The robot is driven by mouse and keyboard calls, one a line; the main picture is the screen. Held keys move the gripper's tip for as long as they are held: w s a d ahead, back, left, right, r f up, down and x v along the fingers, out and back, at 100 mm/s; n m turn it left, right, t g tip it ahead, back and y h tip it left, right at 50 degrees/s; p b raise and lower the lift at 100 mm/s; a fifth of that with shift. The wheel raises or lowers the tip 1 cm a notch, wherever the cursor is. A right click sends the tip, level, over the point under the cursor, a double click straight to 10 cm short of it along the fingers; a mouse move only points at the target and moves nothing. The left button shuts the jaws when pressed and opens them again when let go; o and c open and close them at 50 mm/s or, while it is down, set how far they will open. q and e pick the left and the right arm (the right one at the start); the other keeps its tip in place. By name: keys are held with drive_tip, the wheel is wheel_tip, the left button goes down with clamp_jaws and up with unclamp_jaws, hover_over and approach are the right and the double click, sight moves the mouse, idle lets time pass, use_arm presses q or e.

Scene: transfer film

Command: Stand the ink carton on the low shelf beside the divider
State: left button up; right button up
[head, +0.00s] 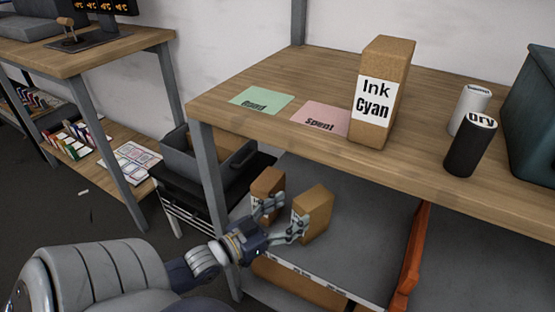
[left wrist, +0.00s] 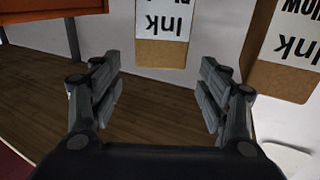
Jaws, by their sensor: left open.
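An upright brown carton labelled Ink Cyan (head: 386,92) stands on the table top. Two smaller-looking brown cartons stand on the low grey shelf (head: 365,235): a left one (head: 266,182) and a right one (head: 317,210). The orange divider (head: 411,262) stands to their right with a gap; it also shows in the left wrist view (left wrist: 45,27). My left gripper (head: 284,219) is open and empty before the two cartons. In the left wrist view, one Ink carton (left wrist: 160,52) lies ahead between the fingers, apart from them; another, partly cut off (left wrist: 283,80), is at right. My right gripper is out of view.
The table edge and its grey leg (head: 207,165) are close to my left arm. Green (head: 262,100) and pink (head: 320,117) Spent mats, white (head: 469,108) and black (head: 470,147) cylinders and a dark bin (head: 530,125) are on top. The shelf is clear between right carton and divider.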

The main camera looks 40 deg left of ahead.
use_arm(q)
drive_tip(key=s+d+f+g+y, duration=0.1)
drive_tip(key=s+d+f+g, duration=0.6)
drive_tip(key=f, duration=0.3)
drive_tip(key=s+d+f+g+y, duration=0.1)
drive_tip(key=s+d+f+g, duration=0.1)
drive_tip(key=s+d+g, duration=0.4)
drive_tip(key=s+g, duration=0.1)
drive_tip(key=s, duration=0.2)
drive_tip(key=shift+s+d+f+y, duration=0.25)
drive_tip(key=shift+s+f+y, duration=0.05)
drive_tip(key=shift+s+f, duration=0.1)
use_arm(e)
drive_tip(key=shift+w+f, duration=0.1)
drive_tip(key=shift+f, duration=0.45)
